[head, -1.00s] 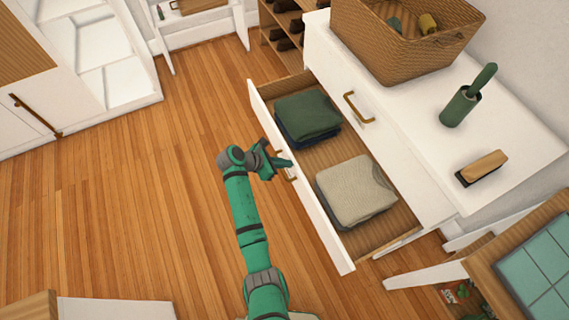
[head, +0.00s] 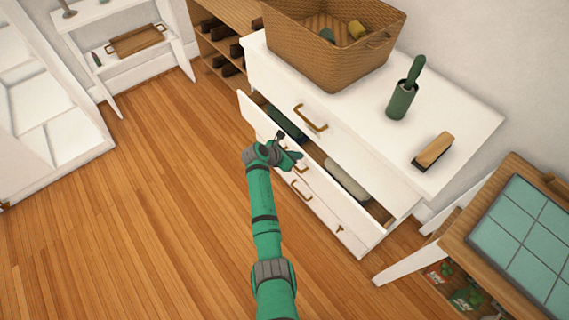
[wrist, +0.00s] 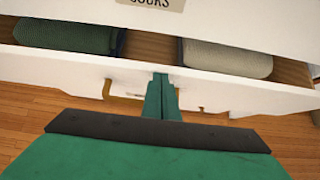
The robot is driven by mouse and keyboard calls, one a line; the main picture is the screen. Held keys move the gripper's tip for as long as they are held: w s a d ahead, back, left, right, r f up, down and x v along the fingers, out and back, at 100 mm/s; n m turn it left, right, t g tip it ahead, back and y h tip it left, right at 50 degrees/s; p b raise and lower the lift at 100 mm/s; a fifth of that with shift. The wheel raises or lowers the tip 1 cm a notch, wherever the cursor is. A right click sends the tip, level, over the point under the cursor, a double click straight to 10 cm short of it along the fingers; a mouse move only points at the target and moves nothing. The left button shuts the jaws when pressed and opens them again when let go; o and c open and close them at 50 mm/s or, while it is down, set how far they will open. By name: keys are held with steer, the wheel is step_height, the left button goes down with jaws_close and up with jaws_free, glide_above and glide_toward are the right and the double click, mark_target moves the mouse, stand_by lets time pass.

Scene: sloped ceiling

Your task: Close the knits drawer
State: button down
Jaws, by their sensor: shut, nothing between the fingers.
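The knits drawer (head: 257,121) is partly open, its white front standing out from the dresser. Inside lie a folded dark green knit (head: 285,122) and a folded beige knit (head: 347,180); both also show in the wrist view, green at left (wrist: 65,36) and beige at right (wrist: 228,57). My gripper (head: 292,158) is shut and empty at the middle of the drawer front, beside its brass handle (wrist: 122,93). In the wrist view the closed fingertips (wrist: 162,82) overlap the drawer front; whether they touch it I cannot tell.
The white dresser top (head: 375,130) holds a wicker basket (head: 330,55), a green lint roller (head: 402,98) and a brush (head: 433,150). A tile-topped wooden table (head: 520,240) stands at right. A shoe rack (head: 222,45) is behind. The wooden floor (head: 150,220) at left is clear.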

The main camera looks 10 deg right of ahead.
mark_target(304, 152)
steer(key=shift+w+d, duration=0.25)
steer(key=shift+d, duration=0.35)
steer(key=shift+w+d, duration=0.25)
steer(key=shift+d, duration=0.3)
steer(key=shift+w+d, duration=0.25)
steer(key=shift+w, duration=0.1)
steer(key=shift+s+d, duration=0.1)
